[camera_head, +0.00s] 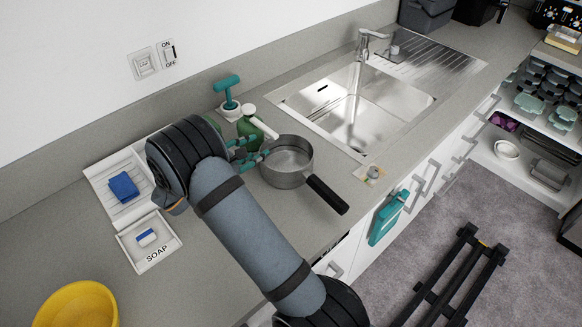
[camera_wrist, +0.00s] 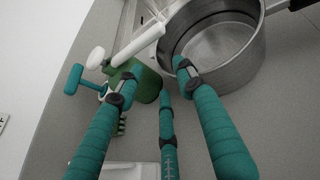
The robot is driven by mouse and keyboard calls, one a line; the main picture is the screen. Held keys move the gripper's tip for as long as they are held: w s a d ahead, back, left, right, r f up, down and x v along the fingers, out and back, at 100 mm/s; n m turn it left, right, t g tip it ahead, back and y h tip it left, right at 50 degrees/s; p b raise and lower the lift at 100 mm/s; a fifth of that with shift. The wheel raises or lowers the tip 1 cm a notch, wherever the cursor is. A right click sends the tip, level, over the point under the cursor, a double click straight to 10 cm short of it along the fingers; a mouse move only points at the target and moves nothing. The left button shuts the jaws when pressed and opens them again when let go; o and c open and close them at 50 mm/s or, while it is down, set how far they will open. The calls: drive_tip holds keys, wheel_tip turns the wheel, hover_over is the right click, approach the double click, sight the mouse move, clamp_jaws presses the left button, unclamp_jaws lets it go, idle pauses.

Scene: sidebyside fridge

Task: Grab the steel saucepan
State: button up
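The steel saucepan (camera_head: 286,178) stands upright on the grey counter, left of the sink. Its black handle (camera_head: 327,195) points toward the counter's front edge. In the wrist view the saucepan (camera_wrist: 243,72) fills the upper right. My gripper (camera_head: 257,148) is at the saucepan's left side, with its teal fingers spread. In the wrist view my gripper (camera_wrist: 158,72) shows one fingertip overlapping the pan's left wall, while the other fingers are left of it. I cannot tell whether that fingertip touches the pan. Nothing is visibly clamped between the fingers.
A green bottle (camera_head: 248,131) with a white top and a teal-handled brush (camera_head: 228,95) stand close behind my fingers. The sink (camera_head: 350,115) is to the right. A soap tray (camera_head: 150,242) and yellow bowl (camera_head: 76,305) are left. Counter in front of the pan is clear.

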sight(262, 146)
drive_tip(key=p+x, duration=0.1)
drive_tip(key=x, duration=0.4)
drive_tip(key=shift+w, duration=0.1)
drive_tip(key=shift+c, duration=0.4)
clamp_jaws()
idle(0.4)
